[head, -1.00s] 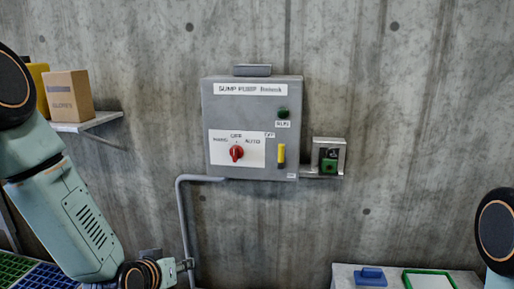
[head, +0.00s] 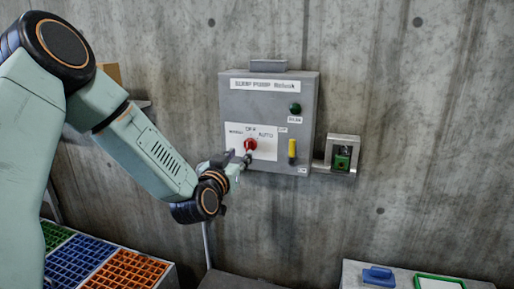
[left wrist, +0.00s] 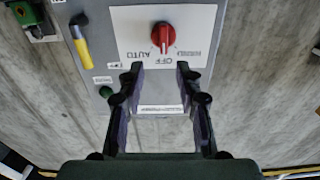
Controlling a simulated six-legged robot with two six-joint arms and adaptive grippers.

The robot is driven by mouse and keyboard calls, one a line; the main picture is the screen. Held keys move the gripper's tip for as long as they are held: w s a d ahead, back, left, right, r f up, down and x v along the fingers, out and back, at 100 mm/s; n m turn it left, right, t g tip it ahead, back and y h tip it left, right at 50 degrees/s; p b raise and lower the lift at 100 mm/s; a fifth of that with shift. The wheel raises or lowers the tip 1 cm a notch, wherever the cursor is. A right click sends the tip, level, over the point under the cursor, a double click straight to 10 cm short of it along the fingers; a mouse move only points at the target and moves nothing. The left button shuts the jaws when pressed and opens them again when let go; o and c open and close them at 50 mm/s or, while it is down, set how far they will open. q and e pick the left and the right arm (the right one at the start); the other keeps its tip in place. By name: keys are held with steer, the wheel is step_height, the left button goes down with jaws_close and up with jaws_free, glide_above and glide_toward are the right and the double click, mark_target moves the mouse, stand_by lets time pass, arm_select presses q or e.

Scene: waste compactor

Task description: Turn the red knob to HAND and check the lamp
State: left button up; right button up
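The red knob (head: 250,144) is on a white plate on the grey sump pump box (head: 236,105). In the left wrist view, which is upside down, the knob (left wrist: 163,36) has its pointer towards OFF, with AUTO on the left and a blurred label on the right. My left gripper (head: 240,161) is in front of the plate, close to the knob in the head view. In the left wrist view its fingers (left wrist: 160,70) are open and empty, with the knob just beyond the tips. The green lamp (head: 295,108) looks dark. My right gripper is out of view.
A yellow handle (head: 292,150) is right of the knob. A small wall box with a green part (head: 342,158) is further right. Green, blue and orange bins (head: 85,262) stand lower left. A bench with a blue object (head: 378,276) is lower right.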

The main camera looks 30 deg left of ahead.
mark_target(248, 144)
arm_select(q)
steer(key=x, duration=0.6)
steer(key=shift+w+a+f, duration=0.1)
steer(key=shift+w, duration=0.15)
steer(key=shift+w+a, duration=0.15)
steer(key=shift+w, duration=0.1)
steer(key=shift+a, duration=0.4)
steer(key=shift+w+d, duration=0.15)
steer(key=shift+d, duration=0.15)
steer(key=shift+c, duration=0.2)
steer(key=shift+w+d, duration=0.1)
steer(key=shift+d, duration=0.05)
steer(key=shift+c, duration=0.7)
steer(key=shift+a, duration=0.3)
steer(key=c, duration=0.5)
steer(key=shift+s, duration=0.2)
jaws_close()
steer(key=shift+d, duration=0.15)
